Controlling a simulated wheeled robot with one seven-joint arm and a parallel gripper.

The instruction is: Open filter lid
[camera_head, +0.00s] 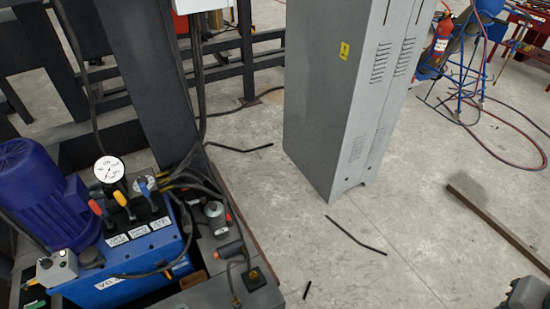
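A blue hydraulic power unit (135,262) stands at the lower left, with a dark blue motor (42,195) beside it. A small silver cylindrical fitting with a dark top (214,211) stands upright just right of the unit, beside several hoses. It may be the filter and its lid, but at this size I cannot tell for sure, nor whether it is open or shut. My gripper is not in view.
A round gauge (109,170) and coloured levers (122,200) stick up from the unit. A tall grey cabinet (325,100) stands upper middle. Short dark rods (356,236) and a long bar (497,229) lie on the floor. The floor (390,280) at lower middle is mostly clear.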

